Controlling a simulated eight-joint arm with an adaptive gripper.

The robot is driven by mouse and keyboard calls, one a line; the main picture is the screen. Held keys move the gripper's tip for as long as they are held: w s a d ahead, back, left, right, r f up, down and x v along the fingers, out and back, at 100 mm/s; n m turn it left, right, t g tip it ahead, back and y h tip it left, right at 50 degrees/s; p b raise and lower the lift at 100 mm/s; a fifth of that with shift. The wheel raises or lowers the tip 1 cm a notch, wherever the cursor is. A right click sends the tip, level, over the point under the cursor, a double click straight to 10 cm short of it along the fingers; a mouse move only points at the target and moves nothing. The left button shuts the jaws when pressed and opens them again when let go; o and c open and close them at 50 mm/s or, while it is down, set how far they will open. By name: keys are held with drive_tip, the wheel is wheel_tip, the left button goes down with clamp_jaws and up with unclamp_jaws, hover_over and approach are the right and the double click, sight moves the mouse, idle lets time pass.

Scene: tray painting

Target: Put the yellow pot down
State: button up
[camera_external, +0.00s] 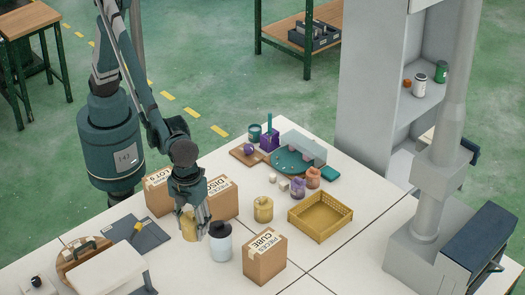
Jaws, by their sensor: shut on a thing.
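A yellow pot (187,226) is at the fingers of my gripper (197,222), partly hidden behind them. My gripper points down and is shut on this pot. I cannot tell whether the pot's base touches the table (170,262) or hangs just above it. A second yellow pot (263,210) stands upright on the table to the right, apart from my gripper.
A white jar with a dark top (220,244) stands close to the right of my gripper. Cardboard boxes stand behind it (222,198) and at the front (265,258). A yellow basket (320,222) lies right. A dark board (145,233) lies left.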

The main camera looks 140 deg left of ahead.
wheel_tip(320, 180, down, 8)
drive_tip(key=shift+d+r, duration=0.1)
idle(0.4)
drive_tip(key=shift+f+b, duration=0.4)
drive_tip(key=shift+f, duration=2.75)
drive_tip(key=shift+f, duration=1.9)
drive_tip(key=shift+f+b, duration=0.15)
drive_tip(key=shift+b, duration=0.25)
drive_tip(key=o, duration=1.1)
